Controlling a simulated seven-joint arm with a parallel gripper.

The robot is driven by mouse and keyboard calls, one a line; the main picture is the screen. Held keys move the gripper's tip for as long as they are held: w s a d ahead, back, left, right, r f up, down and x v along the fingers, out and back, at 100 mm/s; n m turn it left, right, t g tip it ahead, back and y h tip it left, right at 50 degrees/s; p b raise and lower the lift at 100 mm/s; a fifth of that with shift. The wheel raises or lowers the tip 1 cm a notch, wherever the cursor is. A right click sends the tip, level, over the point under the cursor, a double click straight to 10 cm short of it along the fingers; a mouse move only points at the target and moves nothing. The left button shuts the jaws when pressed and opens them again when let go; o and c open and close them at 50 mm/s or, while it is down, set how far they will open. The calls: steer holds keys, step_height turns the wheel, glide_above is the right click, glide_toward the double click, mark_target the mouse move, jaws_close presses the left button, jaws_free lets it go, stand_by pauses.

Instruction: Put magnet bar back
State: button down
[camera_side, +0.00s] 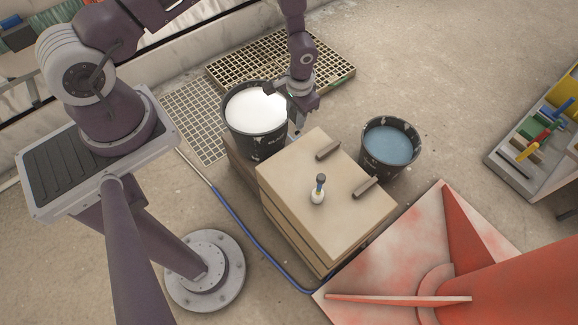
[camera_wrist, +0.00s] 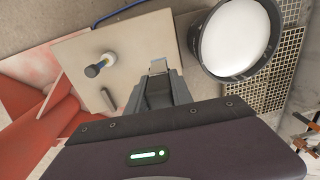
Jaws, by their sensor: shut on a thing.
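My gripper (camera_side: 297,108) hangs between the white-filled bucket and the wooden box, above the box's back left edge. In the wrist view its fingers (camera_wrist: 158,70) are close together around a small pale grey piece (camera_wrist: 158,66), perhaps the magnet bar's end; most of it is hidden. One bar also shows in the wrist view (camera_wrist: 109,100). A small white bottle with a blue-grey top (camera_side: 318,190) stands between them, and it shows in the wrist view (camera_wrist: 100,65).
The black bucket of white liquid (camera_side: 228,108) stands left of my gripper. A bucket of blue liquid (camera_side: 362,158) is right of the box. A red metal base (camera_side: 425,235) is at the lower right. Floor grates (camera_side: 185,125) lie behind; a tool tray (camera_side: 500,165) is far right.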

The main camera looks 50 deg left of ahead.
step_height(320, 180, down, 17)
steer(key=s, duration=0.2)
steer(key=shift+d+h, duration=0.35)
steer(key=shift+h, duration=0.05)
steer(key=shift+s+f, duration=0.1)
steer(key=shift+f, duration=0.1)
steer(key=c, duration=1.1)
jaws_free()
